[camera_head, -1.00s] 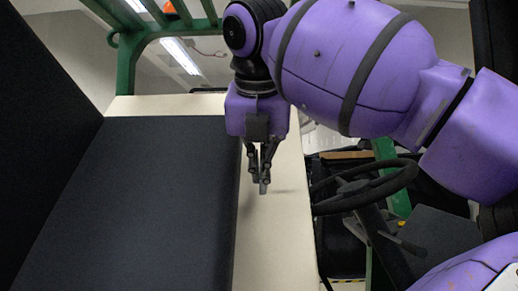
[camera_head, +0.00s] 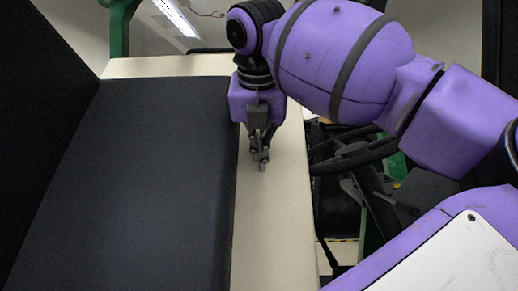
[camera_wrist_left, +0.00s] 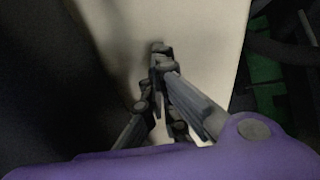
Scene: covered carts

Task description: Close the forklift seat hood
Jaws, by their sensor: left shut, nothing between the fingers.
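The seat hood shows in the head view as a cream panel (camera_head: 272,225) with a black seat cushion (camera_head: 135,190) on it. It looks flat, but its lower edge is out of view, so I cannot tell if it is fully down. My left gripper (camera_head: 262,165) is shut and empty, pointing down over the cream strip just right of the cushion. I cannot tell whether the fingertips touch the panel. In the left wrist view the gripper (camera_wrist_left: 162,55) is in front of the cream panel (camera_wrist_left: 205,30). My right gripper is not in view.
A black backrest (camera_head: 40,110) rises at the left. A black steering wheel (camera_head: 355,155) and its column stand right of the panel, below my arm. A green frame post (camera_head: 119,28) is at the back left.

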